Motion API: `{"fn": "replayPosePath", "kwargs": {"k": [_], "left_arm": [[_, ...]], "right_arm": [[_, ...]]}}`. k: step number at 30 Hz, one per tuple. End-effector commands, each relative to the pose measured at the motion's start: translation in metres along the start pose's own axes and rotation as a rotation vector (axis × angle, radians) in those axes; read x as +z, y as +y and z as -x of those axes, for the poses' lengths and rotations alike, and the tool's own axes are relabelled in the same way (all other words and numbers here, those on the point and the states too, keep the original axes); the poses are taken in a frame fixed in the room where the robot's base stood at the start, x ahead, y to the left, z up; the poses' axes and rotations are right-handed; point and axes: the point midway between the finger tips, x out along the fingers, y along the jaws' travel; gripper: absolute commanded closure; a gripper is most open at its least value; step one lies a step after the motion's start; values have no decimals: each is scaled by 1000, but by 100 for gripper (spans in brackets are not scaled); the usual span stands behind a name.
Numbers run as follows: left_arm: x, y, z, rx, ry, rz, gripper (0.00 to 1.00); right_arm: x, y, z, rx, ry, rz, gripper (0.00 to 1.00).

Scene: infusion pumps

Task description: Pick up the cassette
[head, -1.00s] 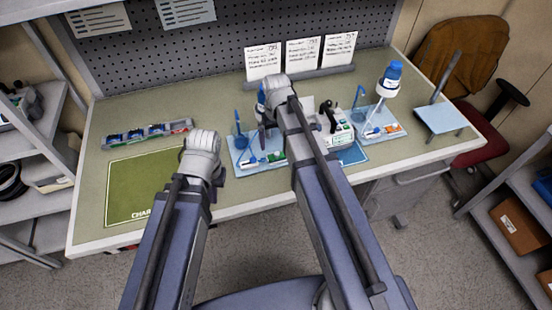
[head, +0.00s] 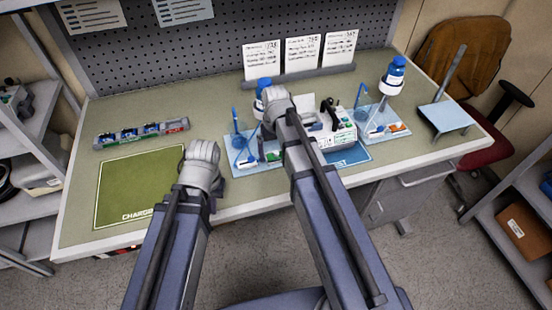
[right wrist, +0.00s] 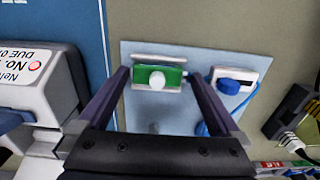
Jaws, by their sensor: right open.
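A light grey block with a green face and a round white knob, which I take to be the cassette, lies on a pale blue tray (right wrist: 190,118). In the right wrist view this cassette (right wrist: 144,79) is between the fingertips of my right gripper (right wrist: 158,76), which is open. I see no finger closed on it. In the head view the cassette (head: 273,156) is partly hidden by my right gripper (head: 264,138). My left gripper (head: 197,178) is near the table's front, by the green mat; its fingers are hidden.
A white piece with a blue knob (right wrist: 230,82) and blue tubing lies beside the cassette. A white pump (head: 333,132) stands close on the right. A second tray (head: 385,133) with a blue-capped bottle (head: 392,76) is farther right. The green mat (head: 130,190) is bare.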

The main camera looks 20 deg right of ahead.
Motion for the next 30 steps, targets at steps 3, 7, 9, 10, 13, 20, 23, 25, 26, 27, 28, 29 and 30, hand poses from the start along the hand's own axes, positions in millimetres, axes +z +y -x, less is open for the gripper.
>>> {"fn": "replayPosePath", "kwargs": {"k": [3,7,9,10,13,20,23,25,26,27,28,29,30], "left_arm": [[0,0,1,0,0,0,100],[0,0,1,0,0,0,100],[0,0,1,0,0,0,100],[0,0,1,0,0,0,100],[0,0,1,0,0,0,100],[0,0,0,0,0,0,100],[0,0,1,0,0,0,100],[0,0,1,0,0,0,100],[0,0,1,0,0,0,100],[0,0,1,0,0,0,100],[0,0,2,0,0,0,100],[0,0,2,0,0,0,100],[0,0,4,0,0,0,100]], "right_arm": [[0,0,1,0,0,0,7],[0,0,1,0,0,0,21],[0,0,1,0,0,0,29],[0,0,1,0,0,0,33],[0,0,1,0,0,0,44],[0,0,1,0,0,0,69],[0,0,1,0,0,0,69],[0,0,1,0,0,0,69],[0,0,1,0,0,0,69],[0,0,1,0,0,0,69],[0,0,2,0,0,0,69],[0,0,2,0,0,0,69],[0,0,4,0,0,0,69]]}}
